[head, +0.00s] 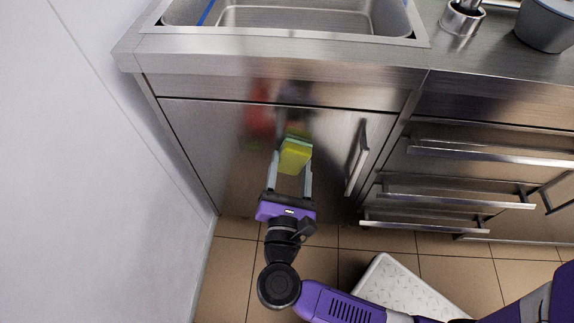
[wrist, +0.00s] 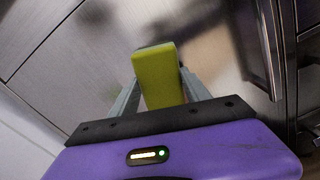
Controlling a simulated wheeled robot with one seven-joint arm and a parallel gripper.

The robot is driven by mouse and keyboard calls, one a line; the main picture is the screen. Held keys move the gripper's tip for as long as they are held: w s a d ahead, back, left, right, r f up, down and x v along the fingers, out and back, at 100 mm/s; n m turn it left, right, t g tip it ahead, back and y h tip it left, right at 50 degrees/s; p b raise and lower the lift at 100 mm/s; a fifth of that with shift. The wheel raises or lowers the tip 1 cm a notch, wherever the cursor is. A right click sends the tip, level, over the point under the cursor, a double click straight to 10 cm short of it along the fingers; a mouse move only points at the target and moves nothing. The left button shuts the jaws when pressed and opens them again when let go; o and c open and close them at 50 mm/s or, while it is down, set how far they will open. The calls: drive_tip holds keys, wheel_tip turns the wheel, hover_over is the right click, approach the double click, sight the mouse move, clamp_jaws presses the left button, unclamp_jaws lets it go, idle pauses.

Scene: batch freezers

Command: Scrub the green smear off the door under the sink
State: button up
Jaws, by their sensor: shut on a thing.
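My gripper (head: 293,165) is shut on a yellow sponge (head: 295,158) with a green pad along its far side. The sponge is held in front of the steel door (head: 200,140) under the sink, close to its surface; I cannot tell whether it touches. In the wrist view the sponge (wrist: 158,75) stands between the two fingers, with the door (wrist: 75,60) behind it. Blurred red and green patches show on the door above the sponge. I cannot make out a distinct green smear; the sponge may hide it.
The door's vertical handle (head: 357,158) is right of my gripper. Drawers with protruding bar handles (head: 480,152) stand further right. A white wall (head: 90,170) closes the left side. The sink (head: 290,18) is above, and a white step (head: 400,292) lies on the tiled floor.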

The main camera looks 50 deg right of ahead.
sight(243, 148)
drive_tip(key=shift+w+a+b, duration=0.3)
drive_tip(key=shift+w+a, duration=0.15)
drive_tip(key=shift+w, duration=0.35)
drive_tip(key=shift+w+a+b, duration=0.25)
drive_tip(key=shift+w+a, duration=0.15)
drive_tip(key=shift+w, duration=0.5)
drive_tip(key=shift+c, duration=0.8)
drive_tip(key=shift+w+a+b, duration=0.8)
drive_tip(key=shift+w+a, duration=0.4)
drive_tip(key=shift+w, duration=0.3)
drive_tip(key=shift+w+a+b, duration=0.75)
drive_tip(key=shift+w+a, duration=0.45)
drive_tip(key=shift+w, duration=0.25)
drive_tip(key=shift+a, duration=0.15)
drive_tip(key=v, duration=0.6)
drive_tip(key=shift+b, duration=0.45)
drive_tip(key=shift+s, duration=0.1)
